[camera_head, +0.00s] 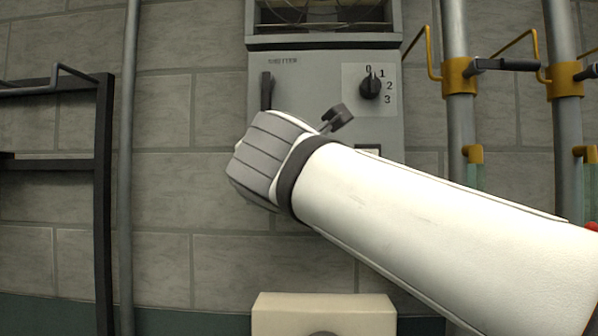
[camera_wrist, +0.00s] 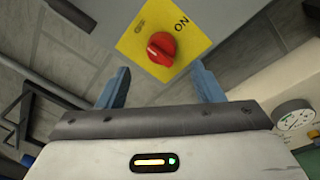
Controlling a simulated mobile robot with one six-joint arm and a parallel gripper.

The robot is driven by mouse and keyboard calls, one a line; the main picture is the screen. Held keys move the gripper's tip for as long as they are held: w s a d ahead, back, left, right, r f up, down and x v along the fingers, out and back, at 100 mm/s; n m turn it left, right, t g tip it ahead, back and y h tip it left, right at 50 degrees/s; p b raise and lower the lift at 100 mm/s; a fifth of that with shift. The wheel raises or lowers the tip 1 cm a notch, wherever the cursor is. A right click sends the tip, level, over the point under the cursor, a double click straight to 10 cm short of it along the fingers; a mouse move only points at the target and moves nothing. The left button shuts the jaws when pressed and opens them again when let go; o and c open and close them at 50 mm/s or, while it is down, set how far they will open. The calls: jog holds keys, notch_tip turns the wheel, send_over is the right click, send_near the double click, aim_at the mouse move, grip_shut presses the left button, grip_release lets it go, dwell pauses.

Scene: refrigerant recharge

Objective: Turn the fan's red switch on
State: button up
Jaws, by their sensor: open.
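The red switch (camera_wrist: 161,48) is a round red knob on a yellow plate (camera_wrist: 138,40) in the wrist view, with "ON" printed to its right and a second label to its left. My gripper (camera_wrist: 163,82) is open, its two blue fingers spread apart below the knob in the picture, with nothing between them. The fan's grey housing (camera_head: 325,110) shows in the head view, with a fan grille (camera_head: 320,12) at its top. In the head view my white arm covers the housing's lower part, and the red switch and my fingers are hidden.
The housing also carries a black 0-1-2-3 dial (camera_head: 370,87) and a dark shutter lever (camera_head: 266,90). Grey pipes with yellow brackets (camera_head: 459,76) stand at the right. A black rack (camera_head: 103,180) is at the left. A cream box (camera_head: 323,312) stands below; a gauge (camera_wrist: 295,118) shows in the wrist view.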

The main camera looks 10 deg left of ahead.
jog(key=w, duration=0.2)
jog(key=w+p, duration=0.1)
jog(key=w, duration=0.1)
jog(key=w+a, duration=0.1)
jog(key=w, duration=0.1)
jog(key=shift+w+f+p, duration=0.1)
jog(key=shift+w+p, duration=0.3)
